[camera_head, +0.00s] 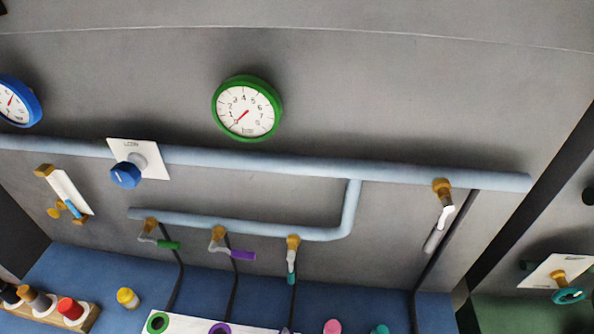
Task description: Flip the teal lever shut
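The teal lever (291,278) hangs from a brass valve fitting (293,243) on the lower light-blue pipe, right of the green and purple levers. Its handle points down, with a grey-white part above the teal grip. A dark line runs down behind it. Neither of my grippers is in view.
A green lever (168,244) and a purple lever (242,256) point sideways to the right on the same pipe. A white lever (446,216) hangs from the upper pipe (390,173).

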